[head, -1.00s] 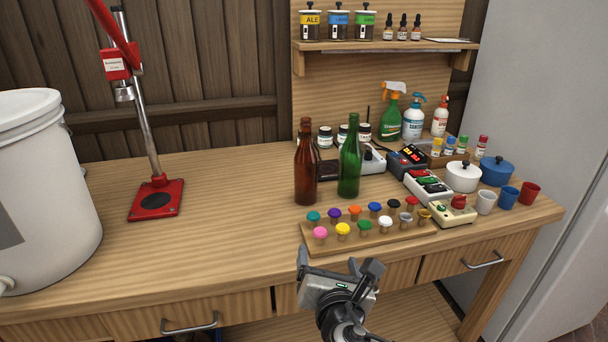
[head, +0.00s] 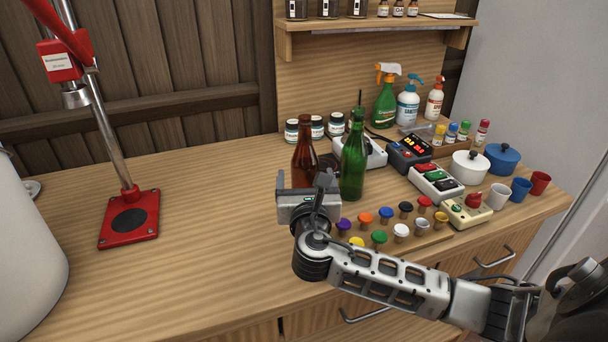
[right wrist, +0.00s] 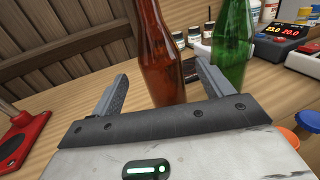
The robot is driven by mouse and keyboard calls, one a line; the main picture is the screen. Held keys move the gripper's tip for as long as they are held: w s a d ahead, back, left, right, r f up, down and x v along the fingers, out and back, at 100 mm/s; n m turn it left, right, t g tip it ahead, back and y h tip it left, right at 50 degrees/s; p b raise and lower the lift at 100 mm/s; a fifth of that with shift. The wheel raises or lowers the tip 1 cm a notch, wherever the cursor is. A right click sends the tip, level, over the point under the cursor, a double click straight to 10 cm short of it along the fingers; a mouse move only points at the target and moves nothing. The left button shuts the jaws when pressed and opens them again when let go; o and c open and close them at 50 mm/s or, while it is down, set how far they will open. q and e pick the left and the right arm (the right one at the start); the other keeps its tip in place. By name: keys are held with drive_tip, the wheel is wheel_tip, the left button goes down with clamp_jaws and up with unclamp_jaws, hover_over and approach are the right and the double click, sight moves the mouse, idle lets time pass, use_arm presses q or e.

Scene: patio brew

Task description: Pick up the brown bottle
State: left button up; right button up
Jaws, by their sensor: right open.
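The brown bottle (head: 303,150) stands upright on the wooden bench, and its lower part is hidden behind my right gripper in the head view. My right gripper (head: 304,183) is open just in front of it. In the right wrist view, the brown bottle (right wrist: 162,60) stands ahead, between the lines of the two open fingers (right wrist: 160,92), nearer the right finger. I cannot tell whether the fingers reach around it. A green bottle (head: 353,160) stands upright close to its right; it also shows in the right wrist view (right wrist: 232,45). My left gripper is not in view.
A rack of coloured caps (head: 420,240) lies right of the gripper, partly behind my arm. Controllers (head: 437,182), pots (head: 469,167) and cups (head: 499,196) stand farther right. A red-based capper (head: 130,220) and a white bucket (head: 25,260) stand left. The bench between capper and bottle is clear.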

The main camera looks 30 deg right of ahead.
sight(304, 161)
drive_tip(key=x, duration=0.7)
drive_tip(key=shift+w+d+f, duration=0.1)
drive_tip(key=shift+f, duration=0.15)
drive_tip(key=c, duration=1.2)
drive_tip(key=shift+r, duration=0.1)
